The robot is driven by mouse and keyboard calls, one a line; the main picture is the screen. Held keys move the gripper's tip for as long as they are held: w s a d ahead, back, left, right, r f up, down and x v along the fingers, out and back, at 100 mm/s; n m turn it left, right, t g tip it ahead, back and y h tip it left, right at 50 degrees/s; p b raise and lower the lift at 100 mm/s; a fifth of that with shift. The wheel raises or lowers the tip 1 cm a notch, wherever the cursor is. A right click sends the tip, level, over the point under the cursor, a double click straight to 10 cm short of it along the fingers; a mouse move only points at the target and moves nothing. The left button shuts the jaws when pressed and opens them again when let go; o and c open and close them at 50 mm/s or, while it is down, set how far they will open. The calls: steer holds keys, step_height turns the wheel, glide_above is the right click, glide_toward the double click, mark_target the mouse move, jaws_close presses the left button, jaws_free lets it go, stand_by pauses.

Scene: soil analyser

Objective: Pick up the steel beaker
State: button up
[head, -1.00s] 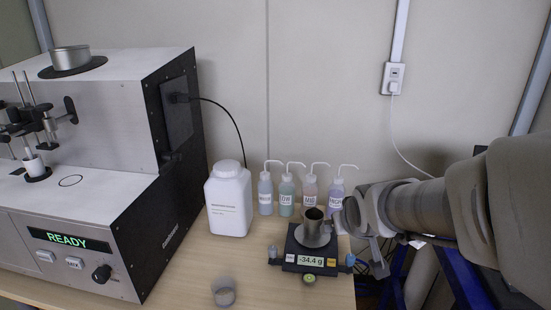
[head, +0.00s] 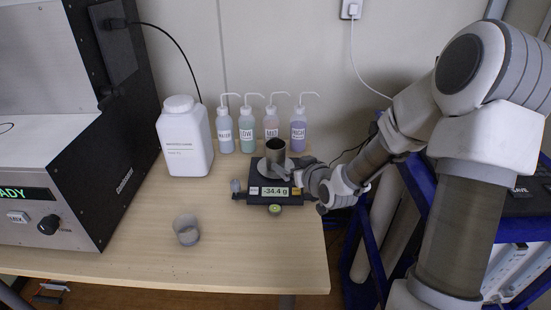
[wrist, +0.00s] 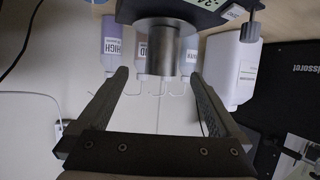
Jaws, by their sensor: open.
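The steel beaker (head: 275,152) stands upright on the pan of a black digital scale (head: 262,193) that reads -34.4 g. In the wrist view the beaker (wrist: 158,50) appears upside down, ahead of my gripper and roughly centred in front of the gap between its fingers. My gripper (wrist: 162,95) is open, with one finger on each side and nothing between them. In the head view my gripper (head: 304,172) is just right of the beaker, close to the scale, and its fingertips are hard to make out. I cannot tell whether they touch anything.
Several wash bottles (head: 247,130) stand behind the scale, with a white jug (head: 185,140) to their left. A small clear cup (head: 187,231) holding grey material is front left. The analyser (head: 75,200) fills the left. The table's front (head: 255,260) is clear.

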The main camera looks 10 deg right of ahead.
mark_target(280, 158)
steer(key=b+x, duration=0.1)
steer(key=x, duration=0.9)
steer(key=shift+w+f+b, duration=0.2)
steer(key=shift+f+b, duration=0.05)
steer(key=shift+b, duration=0.15)
steer(key=b+x, duration=0.1)
steer(key=x, duration=0.3)
steer(key=shift+a+f, duration=0.2)
steer(key=shift+f, duration=0.1)
steer(key=shift+w+a, duration=0.1)
steer(key=shift+w, duration=0.3)
steer(key=c, duration=1.5)
